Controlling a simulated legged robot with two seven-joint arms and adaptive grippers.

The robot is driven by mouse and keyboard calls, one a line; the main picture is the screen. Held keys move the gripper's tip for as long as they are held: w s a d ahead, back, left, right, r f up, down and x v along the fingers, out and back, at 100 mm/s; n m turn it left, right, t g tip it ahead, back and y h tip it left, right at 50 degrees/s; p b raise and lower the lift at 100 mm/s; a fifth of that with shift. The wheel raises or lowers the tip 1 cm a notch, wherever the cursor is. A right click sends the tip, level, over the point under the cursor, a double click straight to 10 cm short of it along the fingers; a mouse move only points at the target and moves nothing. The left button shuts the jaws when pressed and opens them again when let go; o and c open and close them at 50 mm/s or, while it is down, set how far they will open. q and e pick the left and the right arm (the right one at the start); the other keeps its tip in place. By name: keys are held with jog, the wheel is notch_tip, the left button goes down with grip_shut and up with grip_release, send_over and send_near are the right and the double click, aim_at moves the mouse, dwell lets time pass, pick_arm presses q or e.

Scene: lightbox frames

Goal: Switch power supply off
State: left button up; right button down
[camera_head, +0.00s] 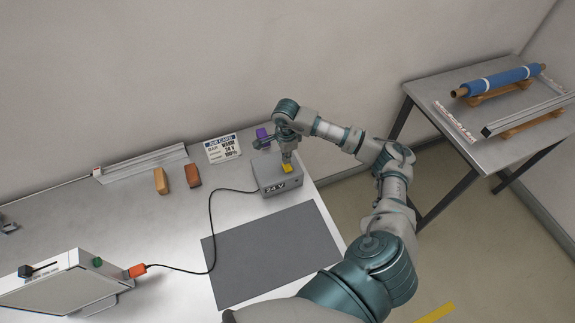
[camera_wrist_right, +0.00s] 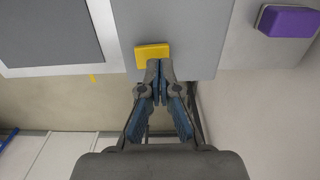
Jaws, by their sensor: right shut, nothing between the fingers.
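The power supply is a grey box (camera_head: 268,186) marked "24 V" near the right end of the bench, with a yellow switch (camera_head: 287,169) on its top. My right gripper (camera_head: 286,157) is just above the switch, pointing down. In the right wrist view the grey box top (camera_wrist_right: 190,30) fills the upper middle. There my right gripper's fingertips (camera_wrist_right: 160,68) are shut together with nothing between them, at the lower edge of the yellow switch (camera_wrist_right: 152,53). I cannot tell whether they touch it. My left gripper is not in view.
A black cable (camera_head: 212,225) runs from the box to an orange plug (camera_head: 137,271) on a white lightbox frame (camera_head: 65,285). A dark mat (camera_head: 270,252) lies in front.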

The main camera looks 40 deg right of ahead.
jog(key=shift+r+p, duration=1.35)
jog(key=shift+r, duration=1.25)
jog(key=shift+f, duration=0.1)
